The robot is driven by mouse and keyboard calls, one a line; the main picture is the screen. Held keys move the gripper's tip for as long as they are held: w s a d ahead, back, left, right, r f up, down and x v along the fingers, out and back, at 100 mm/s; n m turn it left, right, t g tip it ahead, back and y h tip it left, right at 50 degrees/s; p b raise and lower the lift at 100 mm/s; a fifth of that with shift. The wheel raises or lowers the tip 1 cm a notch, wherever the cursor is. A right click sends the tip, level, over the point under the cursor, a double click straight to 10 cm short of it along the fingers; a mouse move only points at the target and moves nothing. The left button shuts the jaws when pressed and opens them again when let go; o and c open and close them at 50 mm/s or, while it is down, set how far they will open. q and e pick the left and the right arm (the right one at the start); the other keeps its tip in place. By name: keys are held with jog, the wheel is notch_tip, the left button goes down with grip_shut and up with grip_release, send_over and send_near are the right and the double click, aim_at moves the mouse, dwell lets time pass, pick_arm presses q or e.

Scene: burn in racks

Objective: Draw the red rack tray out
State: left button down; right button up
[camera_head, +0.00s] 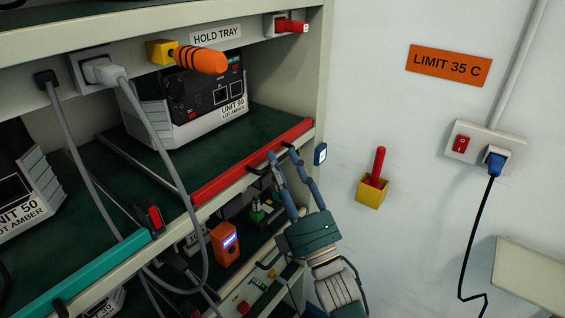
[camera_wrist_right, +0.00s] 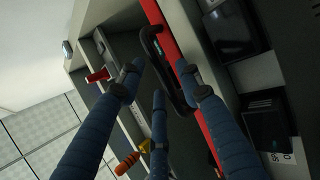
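The red rack tray (camera_head: 235,173) sits in the upper shelf, its red front edge level with the shelf front. It carries a grey and black unit labelled UNIT 90. The red front also shows in the right wrist view (camera_wrist_right: 205,112) with a black bar handle (camera_wrist_right: 165,75) on it. My right gripper (camera_head: 282,156) is at the right part of the red front. In the wrist view its blue fingers (camera_wrist_right: 160,80) are spread, on either side of the handle and apart from it as far as I can tell. My left gripper is not in view.
A teal-edged tray (camera_head: 105,270) with UNIT 50 is to the left. Grey cables (camera_head: 160,150) hang in front of the shelf. A yellow holder (camera_head: 371,192) is on the wall at right.

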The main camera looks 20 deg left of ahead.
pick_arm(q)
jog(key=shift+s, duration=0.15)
pick_arm(e)
jog(key=shift+c, duration=1)
grip_shut()
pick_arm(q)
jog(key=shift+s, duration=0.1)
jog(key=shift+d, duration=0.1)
pick_arm(e)
jog(key=shift+d, duration=0.1)
